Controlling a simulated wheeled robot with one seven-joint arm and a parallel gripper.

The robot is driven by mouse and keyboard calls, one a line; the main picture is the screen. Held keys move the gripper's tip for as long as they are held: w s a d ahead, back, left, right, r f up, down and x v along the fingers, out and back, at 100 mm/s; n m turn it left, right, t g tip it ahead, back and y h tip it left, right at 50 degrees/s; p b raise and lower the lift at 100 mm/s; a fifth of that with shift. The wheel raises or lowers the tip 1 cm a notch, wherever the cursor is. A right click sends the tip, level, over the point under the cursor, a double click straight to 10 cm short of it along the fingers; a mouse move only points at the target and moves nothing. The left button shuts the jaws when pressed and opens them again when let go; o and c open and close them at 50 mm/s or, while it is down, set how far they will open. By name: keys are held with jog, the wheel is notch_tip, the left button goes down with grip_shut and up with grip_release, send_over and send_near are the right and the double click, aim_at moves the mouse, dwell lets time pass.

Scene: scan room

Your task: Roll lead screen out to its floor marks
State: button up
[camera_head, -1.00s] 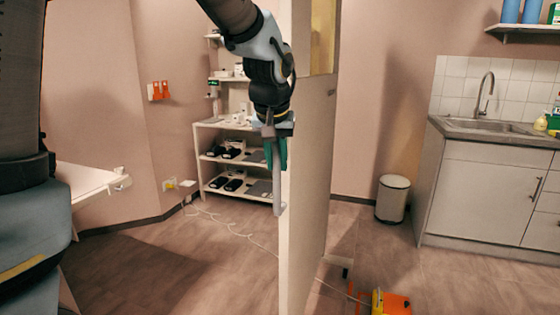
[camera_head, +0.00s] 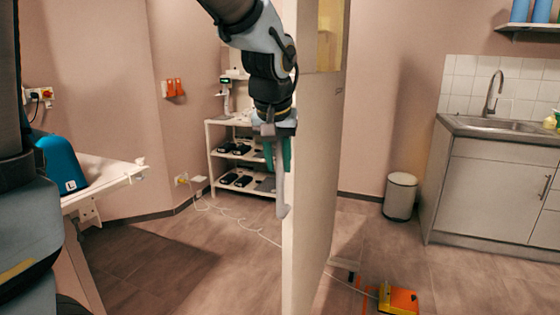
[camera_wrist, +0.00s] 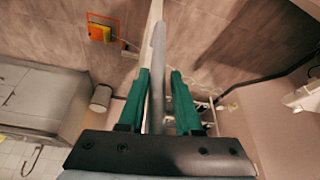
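The lead screen (camera_head: 318,170) is a tall pale panel seen nearly edge-on, upright on the floor, with a yellowish window (camera_head: 331,38) at its top. A grey bar handle (camera_head: 281,195) runs down its near edge. My gripper (camera_head: 279,160), with green fingers, is at this handle.
A yellow and orange box (camera_head: 398,299) with a cable lies on the floor right of the screen. A white bin (camera_head: 400,196) and a sink cabinet (camera_head: 495,185) stand at the right. A white shelf (camera_head: 213,160) is behind, and a table (camera_head: 105,176) with a blue object is at left. Floor at left is open.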

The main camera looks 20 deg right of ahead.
jog(key=o, duration=0.3)
jog(key=shift+o, duration=0.2)
jog(key=v, duration=1)
jog(key=shift+s+r+b, duration=0.2)
jog(key=shift+r+b, duration=0.15)
jog(key=shift+a, duration=0.1)
jog(key=w+a+f+n+g+y+p, duration=0.15)
jog(key=w+a+f, duration=0.35)
jog(key=a+f, duration=0.7)
jog(key=s+a+f+n+p, duration=0.1)
jog(key=s+a+f+n, duration=0.1)
jog(key=a+f, duration=0.2)
jog(key=s+a+f+n+p, duration=0.1)
jog(key=a+f, duration=0.3)
jog(key=a, duration=0.6)
jog(key=shift+s+a+f+n+g, duration=0.3)
jog(key=shift+s+f+n+g, duration=0.05)
jog(key=shift+s, duration=0.2)
